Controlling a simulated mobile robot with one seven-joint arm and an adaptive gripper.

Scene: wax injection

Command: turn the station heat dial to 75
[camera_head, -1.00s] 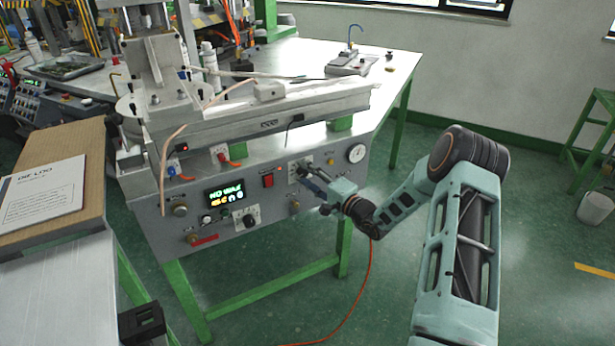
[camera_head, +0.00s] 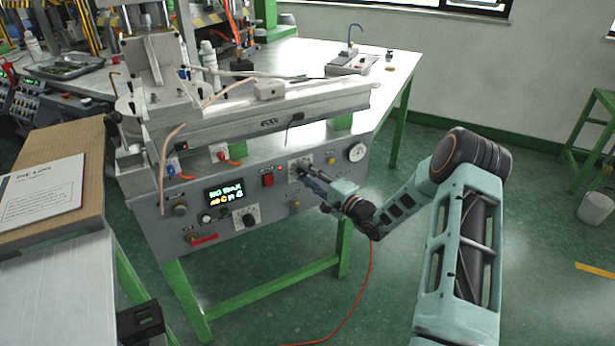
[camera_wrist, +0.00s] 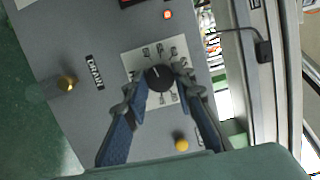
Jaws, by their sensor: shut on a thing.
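The dial (camera_wrist: 158,78) is a round black knob on a white plate with printed marks around it, on the grey front panel of the station. Its marks are too blurred to read. My gripper (camera_wrist: 161,76) is shut on the knob, with one blue finger on each side. In the head view, my gripper (camera_head: 305,176) reaches the panel from the right, at the white dial plate (camera_head: 294,166). The knob is mostly hidden there by the fingers.
Left on the panel are a lit display (camera_head: 226,193), a second black dial (camera_head: 249,217) and a red switch (camera_head: 267,180). A round gauge (camera_head: 356,153) sits right of my gripper. A brass knob (camera_wrist: 67,84) shows in the wrist view.

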